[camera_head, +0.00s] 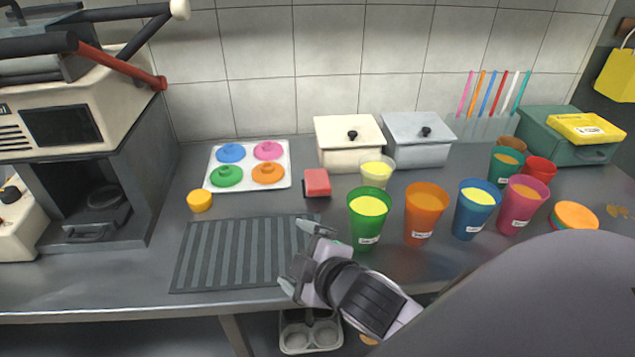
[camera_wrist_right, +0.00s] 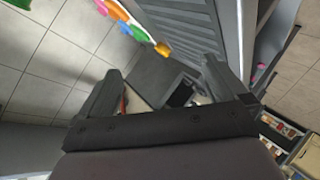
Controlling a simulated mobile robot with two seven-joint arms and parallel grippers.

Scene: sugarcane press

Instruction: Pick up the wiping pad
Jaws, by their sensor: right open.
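The wiping pad looks to be the small red block with a dark underside (camera_head: 317,182). It lies on the grey counter (camera_head: 165,215), behind the ribbed mat and in front of the cream box. My right gripper (camera_head: 296,256) is open and empty over the right end of the mat, nearer the front edge than the pad and apart from it. Its spread fingers also show in the right wrist view (camera_wrist_right: 163,68), where I cannot make out the pad. My left gripper is not in view.
A grey ribbed mat (camera_head: 235,250) lies left of my gripper. Several filled cups, including a green one (camera_head: 366,225), stand right of the pad. A white tray of coloured lids (camera_head: 285,183), a yellow round piece (camera_head: 200,201) and a cream lidded box (camera_head: 345,150) are nearby.

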